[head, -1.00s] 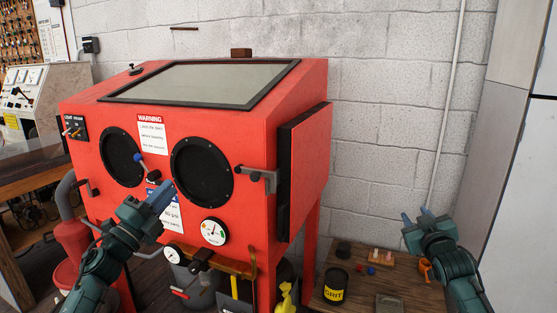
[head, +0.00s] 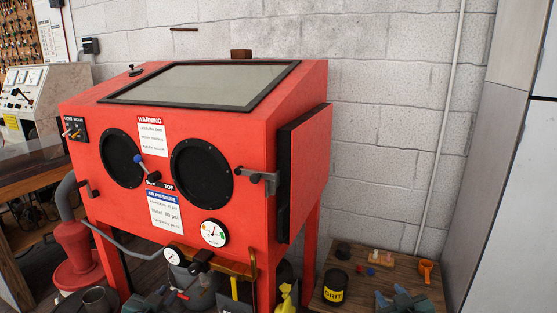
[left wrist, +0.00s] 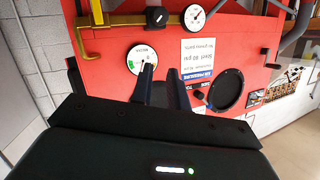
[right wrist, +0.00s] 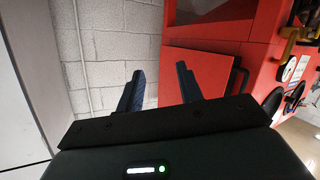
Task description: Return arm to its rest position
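My left gripper (head: 148,300) shows only in part at the bottom edge of the head view, low in front of the red blasting cabinet (head: 110,225). In the left wrist view its two fingers (left wrist: 160,75) stand a little apart with nothing visible between them. They point toward the cabinet's gauge and label area. My right gripper (head: 391,294) is at the bottom right of the head view, in front of the low wooden table. In the right wrist view its fingers (right wrist: 159,80) are wide apart and empty, with the grey wall and the cabinet's side beyond. Most of both arms is out of view.
The wooden table (head: 372,285) holds a black grit can (head: 336,286), an orange cup (head: 426,269) and small parts. A workbench is at far left, a pale panel at right.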

